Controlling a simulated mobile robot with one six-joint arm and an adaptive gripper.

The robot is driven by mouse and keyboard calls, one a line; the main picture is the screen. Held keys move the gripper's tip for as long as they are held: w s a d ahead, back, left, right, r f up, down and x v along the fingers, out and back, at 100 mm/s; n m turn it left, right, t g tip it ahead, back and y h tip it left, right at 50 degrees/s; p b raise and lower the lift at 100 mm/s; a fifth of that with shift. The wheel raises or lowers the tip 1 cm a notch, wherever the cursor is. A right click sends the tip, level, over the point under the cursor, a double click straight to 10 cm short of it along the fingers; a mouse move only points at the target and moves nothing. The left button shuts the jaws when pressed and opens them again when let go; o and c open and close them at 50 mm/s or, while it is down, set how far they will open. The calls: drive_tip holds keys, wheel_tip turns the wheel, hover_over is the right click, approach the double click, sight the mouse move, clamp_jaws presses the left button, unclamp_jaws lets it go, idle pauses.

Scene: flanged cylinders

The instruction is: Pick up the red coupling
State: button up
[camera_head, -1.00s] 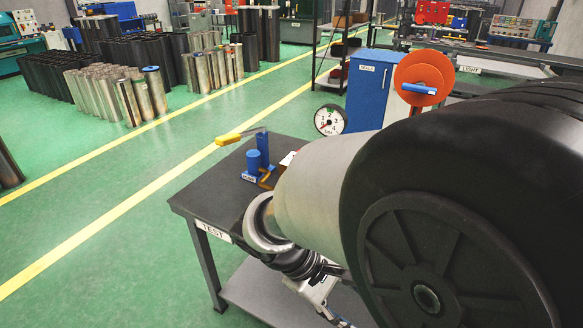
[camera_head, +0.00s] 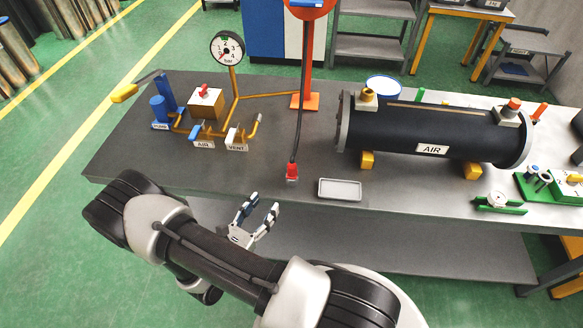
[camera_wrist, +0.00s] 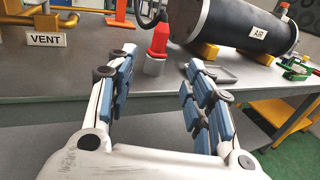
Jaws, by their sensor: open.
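The red coupling (camera_head: 292,170) stands upright near the front edge of the grey table, with a dark hose running up from it and a pale metallic lower end. In the wrist view the coupling (camera_wrist: 160,40) shows beyond and between my fingers. My gripper (camera_head: 260,208) is open and empty, in front of the table edge, left of and nearer than the coupling. In the wrist view my gripper (camera_wrist: 158,85) has its blue-padded fingers spread apart, not touching the coupling.
A grey tray (camera_head: 340,189) lies just right of the coupling. A black AIR cylinder (camera_head: 425,128) on yellow feet stands behind it. The VENT valve (camera_head: 236,139) and pump pipework are to the left. An orange stand (camera_head: 304,102) rises behind. The table (camera_head: 225,175) is bare just left of the coupling.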

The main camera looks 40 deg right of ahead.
sight(290, 172)
drive_tip(key=b+x, duration=0.2)
drive_tip(key=x, duration=1.5)
drive_tip(key=shift+c, duration=0.2)
clamp_jaws()
